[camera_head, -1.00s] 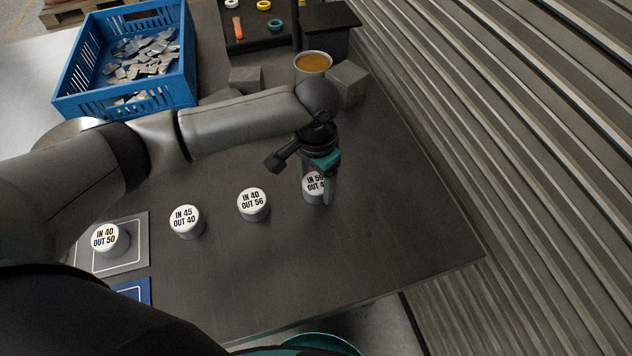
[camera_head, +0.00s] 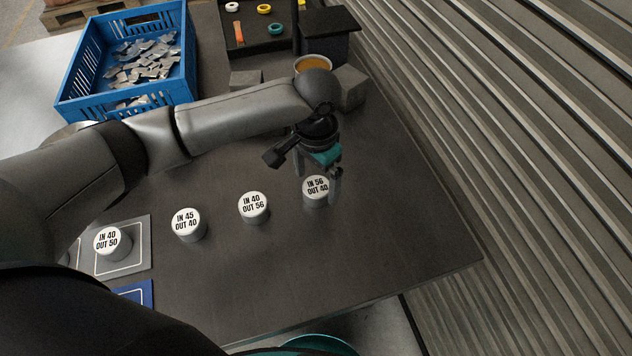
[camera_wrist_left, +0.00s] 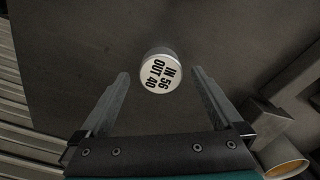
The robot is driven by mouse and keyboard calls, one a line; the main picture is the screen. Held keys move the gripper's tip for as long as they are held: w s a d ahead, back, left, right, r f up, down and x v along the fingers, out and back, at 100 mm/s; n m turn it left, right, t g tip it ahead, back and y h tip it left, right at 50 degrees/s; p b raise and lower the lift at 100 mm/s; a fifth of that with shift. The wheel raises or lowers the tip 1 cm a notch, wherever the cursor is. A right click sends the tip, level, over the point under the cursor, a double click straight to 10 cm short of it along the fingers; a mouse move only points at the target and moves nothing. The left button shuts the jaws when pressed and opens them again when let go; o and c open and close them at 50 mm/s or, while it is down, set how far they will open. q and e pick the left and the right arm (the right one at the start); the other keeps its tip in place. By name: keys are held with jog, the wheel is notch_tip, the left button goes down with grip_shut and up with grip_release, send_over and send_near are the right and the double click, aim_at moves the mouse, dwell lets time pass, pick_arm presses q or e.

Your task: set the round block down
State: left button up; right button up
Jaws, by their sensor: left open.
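The round block (camera_head: 316,190) is a short grey cylinder with a white top marked "IN 56 OUT 40". It stands upright on the dark table at the right end of a row of similar blocks. My left gripper (camera_head: 318,181) is open just above and behind it, with nothing held. In the left wrist view the block (camera_wrist_left: 160,72) lies between and a little beyond the spread fingertips of the gripper (camera_wrist_left: 159,74), with a gap on both sides. My right gripper is not in view.
Other round blocks stand to the left: "IN 40 OUT 56" (camera_head: 254,206), "IN 45 OUT 40" (camera_head: 187,223) and "IN 40 OUT 50" (camera_head: 112,243), the last on a grey square mat (camera_head: 138,262). Behind the arm are a blue crate (camera_head: 80,97), a cup (camera_head: 306,63) and grey cubes. The table front is clear.

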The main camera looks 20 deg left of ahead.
aim_at(316, 187)
pick_arm(q)
notch_tip(316, 187, up, 10)
jog(key=p, duration=0.2)
jog(key=shift+f, duration=0.15)
